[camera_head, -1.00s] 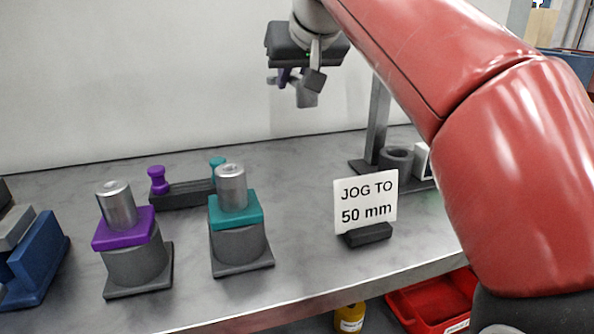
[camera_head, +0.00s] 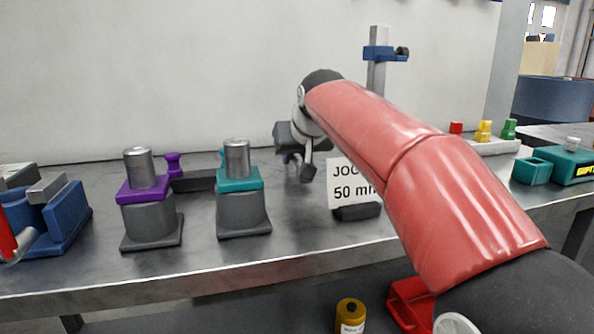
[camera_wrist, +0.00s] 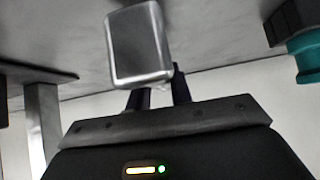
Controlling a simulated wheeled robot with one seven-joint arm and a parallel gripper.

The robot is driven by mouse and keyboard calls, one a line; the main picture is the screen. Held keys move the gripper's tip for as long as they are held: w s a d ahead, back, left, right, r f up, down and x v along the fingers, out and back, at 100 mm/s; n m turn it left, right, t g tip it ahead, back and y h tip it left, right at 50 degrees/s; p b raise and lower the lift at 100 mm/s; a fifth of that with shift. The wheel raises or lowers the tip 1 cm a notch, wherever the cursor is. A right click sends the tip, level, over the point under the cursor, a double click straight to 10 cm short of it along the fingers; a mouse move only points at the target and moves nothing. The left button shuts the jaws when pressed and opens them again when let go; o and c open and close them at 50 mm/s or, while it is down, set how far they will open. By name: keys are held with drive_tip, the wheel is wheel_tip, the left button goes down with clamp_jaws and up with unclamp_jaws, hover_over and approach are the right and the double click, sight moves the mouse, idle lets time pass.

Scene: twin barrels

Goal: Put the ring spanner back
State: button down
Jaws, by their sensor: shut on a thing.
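My gripper (camera_head: 299,166) hangs over the grey bench, between the teal-collared barrel (camera_head: 240,200) and the sign, and its jaws point down. In the wrist view my gripper (camera_wrist: 158,97) has its two dark blue fingers shut on a grey metal block-like piece (camera_wrist: 138,45). A ring shape cannot be made out on it, so I cannot tell whether it is the ring spanner. The purple-collared barrel (camera_head: 148,205) stands upright left of the teal one. No other ring spanner can be made out.
A sign (camera_head: 347,185), partly hidden by my arm, stands right of my gripper. A dark rack (camera_head: 195,181) with a purple knob (camera_head: 173,165) lies behind the barrels. A blue vise-like block (camera_head: 60,218) is at left. A red bin (camera_head: 410,305) and yellow canister (camera_head: 350,315) are below the bench.

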drive_tip(key=shift+f, duration=0.2)
drive_tip(key=c, duration=1.3)
unclamp_jaws()
drive_tip(key=shift+f, duration=0.15)
drive_tip(key=shift+o, duration=0.2)
drive_tip(key=shift+s+r, duration=0.1)
drive_tip(key=shift+r, duration=0.15)
drive_tip(key=p+v, duration=0.1)
drive_tip(key=v, duration=1)
drive_tip(key=shift+s+r, duration=0.2)
drive_tip(key=shift+s, duration=0.1)
